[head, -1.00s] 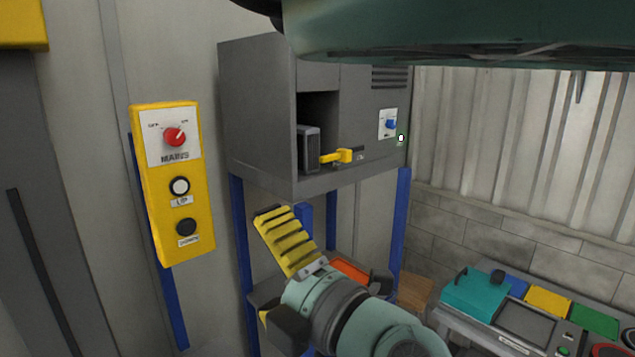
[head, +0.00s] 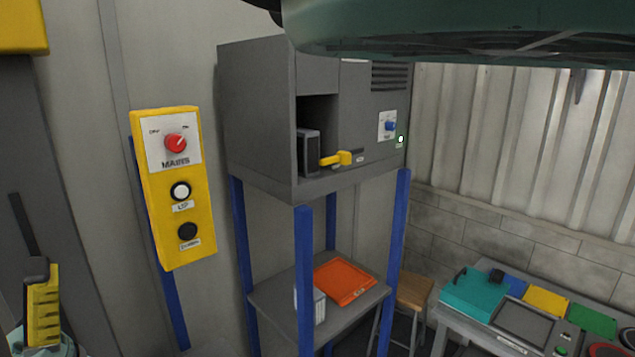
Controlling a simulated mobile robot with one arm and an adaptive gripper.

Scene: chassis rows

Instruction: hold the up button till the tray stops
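The yellow control box (head: 205,220) hangs on the wall at the left. It carries a red MAINS knob (head: 175,143), a white up button (head: 180,191) and a dark down button (head: 188,231). An orange tray (head: 345,280) lies on the grey lower shelf (head: 272,296) of the blue-legged stand. My gripper (head: 41,300) is at the lower left corner, left of and below the box, clear of the buttons in the picture. One ribbed yellow finger and a dark part show; the rest is cut off, so its opening is unclear.
A grey cabinet (head: 255,110) with a yellow handle (head: 342,159) and a blue knob (head: 391,125) tops the stand. A whitish block (head: 318,305) is beside the tray. A wooden stool (head: 415,291) and a bench with coloured items (head: 490,335) stand at the right.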

